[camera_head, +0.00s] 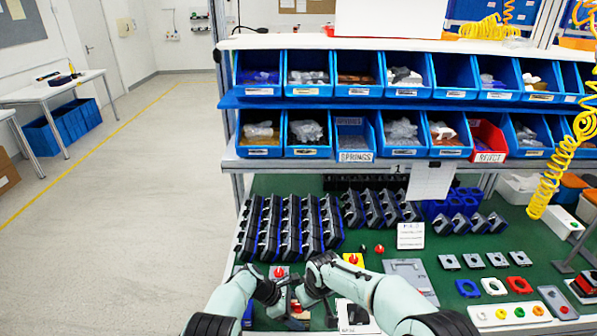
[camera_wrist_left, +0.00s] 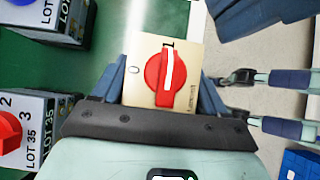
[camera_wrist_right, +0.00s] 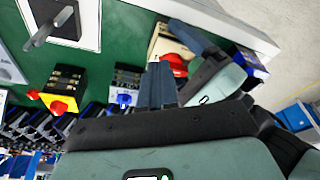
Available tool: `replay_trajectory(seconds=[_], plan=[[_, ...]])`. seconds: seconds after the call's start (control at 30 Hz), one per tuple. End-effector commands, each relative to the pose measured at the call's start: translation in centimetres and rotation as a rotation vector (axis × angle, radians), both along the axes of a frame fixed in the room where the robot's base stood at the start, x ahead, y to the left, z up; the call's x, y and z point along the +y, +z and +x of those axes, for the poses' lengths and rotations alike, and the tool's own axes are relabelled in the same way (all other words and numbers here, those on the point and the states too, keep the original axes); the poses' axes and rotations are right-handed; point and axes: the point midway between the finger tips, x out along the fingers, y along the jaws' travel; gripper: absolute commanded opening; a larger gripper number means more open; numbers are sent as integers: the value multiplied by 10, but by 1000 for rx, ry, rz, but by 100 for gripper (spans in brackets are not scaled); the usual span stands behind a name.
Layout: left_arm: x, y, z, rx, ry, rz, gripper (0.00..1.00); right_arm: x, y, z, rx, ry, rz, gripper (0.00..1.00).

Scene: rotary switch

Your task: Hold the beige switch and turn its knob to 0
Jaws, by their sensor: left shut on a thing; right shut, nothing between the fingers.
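The beige switch (camera_wrist_left: 138,53) shows in the left wrist view with a red knob (camera_wrist_left: 166,77). The knob's white line points up to the "I" mark, and the "0" mark is to its left. My left gripper (camera_wrist_left: 162,80) is shut on the switch's sides. In the right wrist view the switch (camera_wrist_right: 165,44) and knob (camera_wrist_right: 174,63) are partly hidden by gripper parts. My right gripper (camera_wrist_right: 161,75) is shut and empty, with its fingertips close beside the knob; I cannot tell if they touch. In the head view both grippers meet low in the middle.
A yellow switch with a red knob (camera_head: 353,259) stands on the green table. A grey switch with a red knob (camera_wrist_left: 12,132) and one with a blue knob (camera_wrist_right: 124,88) stand near. Rows of dark switch parts (camera_head: 290,225) and blue bins (camera_head: 308,70) lie behind.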

Motion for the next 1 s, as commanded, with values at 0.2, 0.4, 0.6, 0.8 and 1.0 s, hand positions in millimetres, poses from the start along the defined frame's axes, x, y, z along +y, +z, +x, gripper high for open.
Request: replay_trajectory(seconds=[0.2,0.4,0.6,0.8,1.0], plan=[[0,0,0,-1,1,0,41,0,24,0,-1,-1,1,0],[0,0,0,-1,1,0,41,0,30,0,0,0,1,0],[0,0,0,-1,1,0,41,0,29,0,0,0,1,0],[0,0,0,-1,1,0,100,0,29,0,0,0,1,0],[2,2,1,-2,1,0,100,0,29,0,0,0,1,0]])
